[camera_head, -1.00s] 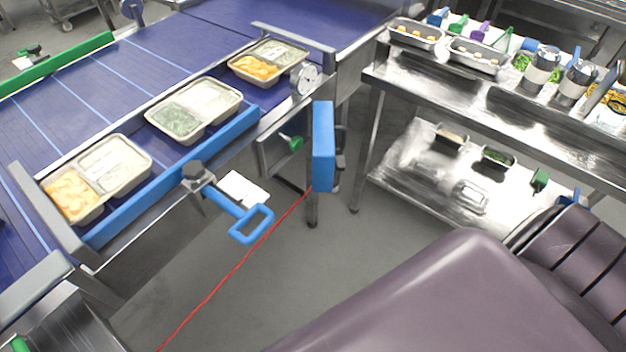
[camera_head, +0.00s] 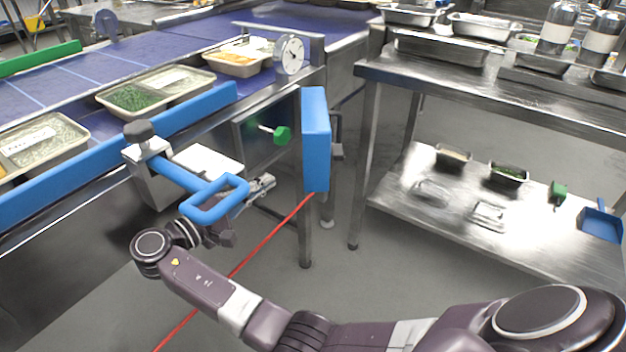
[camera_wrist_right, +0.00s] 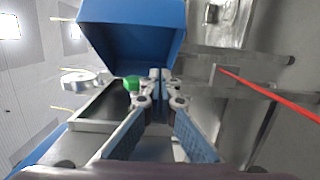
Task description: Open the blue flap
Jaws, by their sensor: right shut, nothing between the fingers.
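The blue flap (camera_head: 316,140) is an upright blue panel at the conveyor's end, above the metal legs. In the right wrist view it is the large blue shape (camera_wrist_right: 130,40) at the top. My right gripper (camera_head: 266,183) is shut and empty, just behind and right of the blue loop handle (camera_head: 215,199), which partly hides it. The fingertips lie left of the flap's lower part, with a gap in the picture. In the right wrist view the closed fingers (camera_wrist_right: 160,80) point at the flap's lower edge; contact cannot be told. My left gripper is out of view.
A green knob (camera_head: 281,135) sits left of the flap. A red cable (camera_head: 250,258) runs across the floor area. A steel shelf table (camera_head: 470,100) stands right. Filled trays (camera_head: 130,97) lie on the conveyor. Open floor lies between conveyor and table.

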